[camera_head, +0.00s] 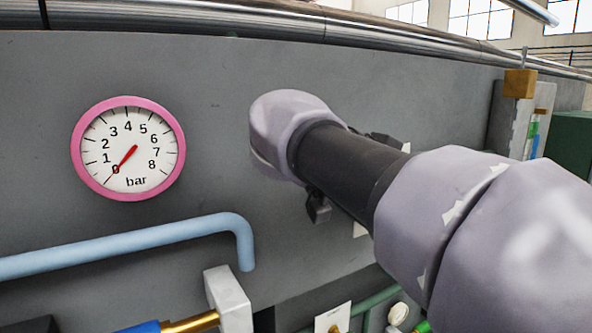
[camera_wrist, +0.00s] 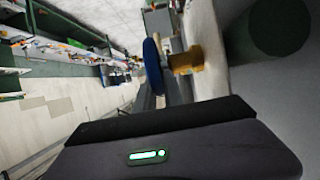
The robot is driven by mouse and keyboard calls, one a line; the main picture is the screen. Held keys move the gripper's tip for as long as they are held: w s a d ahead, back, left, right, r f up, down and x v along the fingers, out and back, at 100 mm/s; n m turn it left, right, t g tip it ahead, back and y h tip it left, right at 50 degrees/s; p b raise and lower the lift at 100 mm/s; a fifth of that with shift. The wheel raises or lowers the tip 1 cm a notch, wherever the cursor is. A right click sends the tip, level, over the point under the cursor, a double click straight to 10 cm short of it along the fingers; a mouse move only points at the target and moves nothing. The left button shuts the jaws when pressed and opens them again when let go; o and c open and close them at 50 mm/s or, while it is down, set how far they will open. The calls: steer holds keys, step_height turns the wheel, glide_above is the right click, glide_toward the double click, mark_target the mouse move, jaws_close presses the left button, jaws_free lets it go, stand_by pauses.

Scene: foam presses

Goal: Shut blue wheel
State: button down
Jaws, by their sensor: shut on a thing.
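The blue wheel (camera_wrist: 153,66) shows nearly edge-on in the wrist view, with a brass fitting (camera_wrist: 186,60) to its right. My gripper's dark body (camera_wrist: 185,140) fills the bottom of that view, close below the wheel. My gripper is shut, with the wheel directly ahead of it, but the fingers and the contact are mostly hidden behind its body. A blue part (camera_head: 140,327) on a brass stem (camera_head: 195,322) is cut off at the bottom edge there.
A pink-rimmed gauge (camera_head: 128,147) on the grey panel (camera_head: 230,75) has its red needle near 0. A light blue pipe (camera_head: 130,247) runs below it. A white bracket (camera_head: 230,302) and a small white plate (camera_head: 333,318) stand lower down. Floor (camera_wrist: 60,110) lies open at left in the wrist view.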

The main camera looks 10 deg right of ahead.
steer(key=shift+d+g+y+p, duration=0.2)
steer(key=shift+g+y+p, duration=0.2)
steer(key=shift+y+p, duration=0.45)
steer(key=shift+f, duration=0.1)
steer(key=c, duration=1.4)
jaws_free()
steer(key=shift+c, duration=0.2)
steer(key=p+v, duration=0.4)
steer(key=v, duration=1.3)
steer(key=shift+r+p, duration=0.3)
steer(key=shift+r, duration=0.05)
